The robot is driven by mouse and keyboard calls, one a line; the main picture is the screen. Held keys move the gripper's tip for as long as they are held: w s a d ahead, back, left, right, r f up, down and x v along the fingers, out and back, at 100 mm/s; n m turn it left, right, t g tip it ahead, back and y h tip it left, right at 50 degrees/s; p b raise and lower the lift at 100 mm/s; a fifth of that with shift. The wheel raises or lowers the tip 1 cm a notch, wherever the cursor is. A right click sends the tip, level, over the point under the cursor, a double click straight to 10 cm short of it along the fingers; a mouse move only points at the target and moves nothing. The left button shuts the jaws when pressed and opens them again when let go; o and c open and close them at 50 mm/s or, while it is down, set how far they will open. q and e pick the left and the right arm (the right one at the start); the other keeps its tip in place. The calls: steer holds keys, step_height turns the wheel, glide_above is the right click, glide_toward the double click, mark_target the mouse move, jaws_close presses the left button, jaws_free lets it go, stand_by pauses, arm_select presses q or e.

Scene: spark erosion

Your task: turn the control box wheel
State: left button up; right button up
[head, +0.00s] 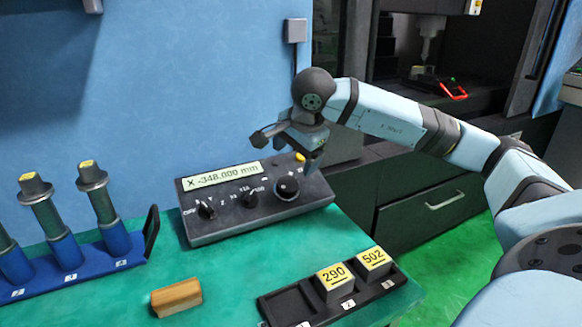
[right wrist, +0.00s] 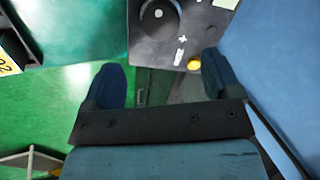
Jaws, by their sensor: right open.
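The grey control box (head: 235,229) stands on the green table against the blue wall, its display reading X -348.000 mm. Its black wheel (head: 287,188) is at the right end of the sloped front, beside two smaller black knobs. My right gripper (head: 298,158) is above the box's right end, apart from the wheel and partly hidden by its own wrist. In the right wrist view, the gripper (right wrist: 162,64) is open and empty, its two blue fingers spread. The wheel (right wrist: 160,17) lies beyond the fingertips at the top edge, partly cut off. My left gripper is not in view.
A yellow button (head: 300,157) is on the box near my gripper. A blue rack (head: 95,263) of tool holders stands left. A wooden block (head: 176,297) and a black tray (head: 282,306) with blocks 290 and 502 lie in front. Table between box and tray is clear.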

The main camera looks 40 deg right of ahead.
steer(key=v, duration=0.2)
steer(key=shift+s+r, duration=0.15)
steer(key=shift+r, duration=0.1)
stand_by(0.8)
